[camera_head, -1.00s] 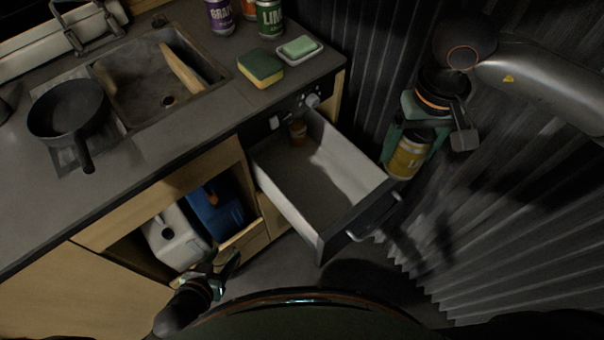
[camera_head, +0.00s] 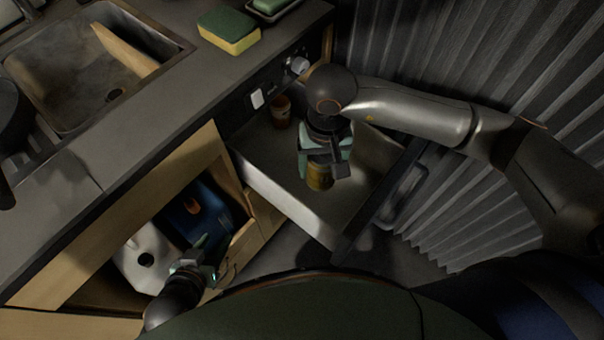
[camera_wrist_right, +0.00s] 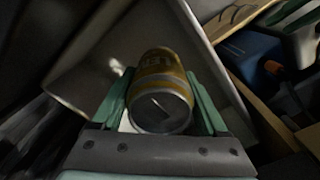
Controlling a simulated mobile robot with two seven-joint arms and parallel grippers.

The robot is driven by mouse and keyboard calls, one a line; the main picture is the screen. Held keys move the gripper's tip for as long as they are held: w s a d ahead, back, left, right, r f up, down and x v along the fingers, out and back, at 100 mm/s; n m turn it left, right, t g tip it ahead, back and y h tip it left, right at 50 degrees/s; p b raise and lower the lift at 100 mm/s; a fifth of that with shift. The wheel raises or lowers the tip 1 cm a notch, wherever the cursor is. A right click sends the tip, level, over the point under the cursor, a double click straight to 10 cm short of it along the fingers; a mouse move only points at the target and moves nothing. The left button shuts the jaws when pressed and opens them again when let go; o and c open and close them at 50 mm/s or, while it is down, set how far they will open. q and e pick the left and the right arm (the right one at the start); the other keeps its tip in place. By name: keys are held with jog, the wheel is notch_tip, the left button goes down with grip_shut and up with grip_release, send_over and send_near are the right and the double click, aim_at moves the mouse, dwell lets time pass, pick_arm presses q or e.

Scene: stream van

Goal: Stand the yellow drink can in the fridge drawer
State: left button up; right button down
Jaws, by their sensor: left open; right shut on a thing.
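The yellow drink can (camera_head: 319,178) is held in my right gripper (camera_head: 325,168), over the open fridge drawer (camera_head: 300,208). In the right wrist view the can (camera_wrist_right: 160,92) sits between the two green fingers, its grey end towards the camera, with the pale drawer wall (camera_wrist_right: 85,70) around it. I cannot tell whether the can touches the drawer floor. The gripper hides part of the can and of the drawer. My left gripper (camera_head: 200,250) is open and empty in front of the cupboard below the counter.
A small brown cup-like item (camera_head: 281,112) stands in the drawer's back corner. A white jug (camera_head: 150,258) and a blue container (camera_head: 205,220) are in the open cupboard. The counter holds a sink (camera_head: 85,65) and a sponge (camera_head: 229,29). A corrugated wall (camera_head: 480,190) rises at right.

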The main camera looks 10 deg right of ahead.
jog(key=f, duration=0.4)
jog(key=f+b, duration=0.1)
jog(key=f, duration=0.6)
jog(key=shift+s+a+f+b, duration=0.15)
jog(key=shift+a+f+b, duration=0.2)
jog(key=shift+a, duration=0.05)
jog(key=shift+f, duration=0.2)
grip_release()
jog(key=shift+r, duration=0.2)
